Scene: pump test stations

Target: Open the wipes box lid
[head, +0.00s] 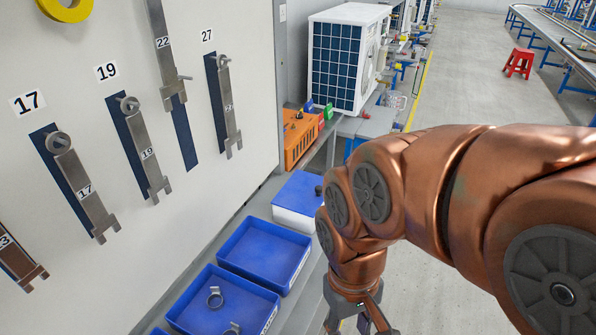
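A white box with a blue lid (298,194), which looks like the wipes box, stands on the bench behind the blue trays. Its lid lies flat on the box and looks closed. A small dark knob shows at the lid's right edge, partly beside my arm, and I cannot tell whether it belongs to the lid. My gripper (356,322) points down at the bottom of the view, to the right of the box and nearer to me, apart from it. Its fingers are spread, with their tips close to or past the picture's lower edge. I see nothing held.
Blue trays (238,277) stand in front of the box, the nearer one holding metal clamps (215,297). A wall panel (90,190) with hanging wrenches rises on the left. An orange case (297,140) and a white unit (350,55) stand behind.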

